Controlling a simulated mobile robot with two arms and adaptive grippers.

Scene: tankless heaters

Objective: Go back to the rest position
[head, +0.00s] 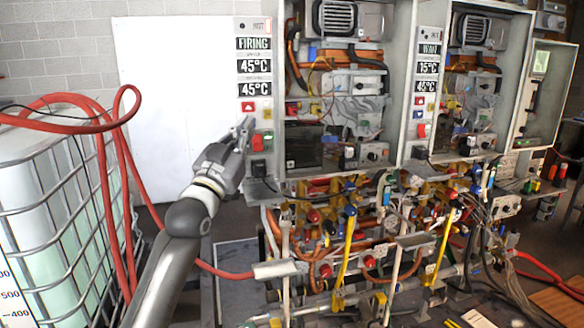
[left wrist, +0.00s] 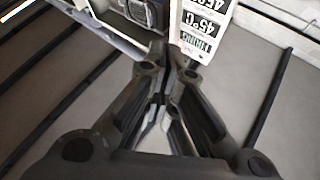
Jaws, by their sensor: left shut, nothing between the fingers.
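My left arm reaches in from the lower left. I cannot tell whether the tips touch the panel. The strip reads FIRING, 45°C and 45°C. In the left wrist view the fingers of the left gripper (left wrist: 160,85) are together with nothing between them, and the display strip (left wrist: 203,28) shows upside down beyond them. My right gripper is not in view.
A caged white tank (head: 50,190) with red hoses stands at the left. The second heater's strip (head: 427,75) reads WAIT, 15°C and 45°C. Pipes and yellow-handled valves (head: 347,240) crowd below the heaters. A blank white panel (head: 180,80) stands behind my left arm.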

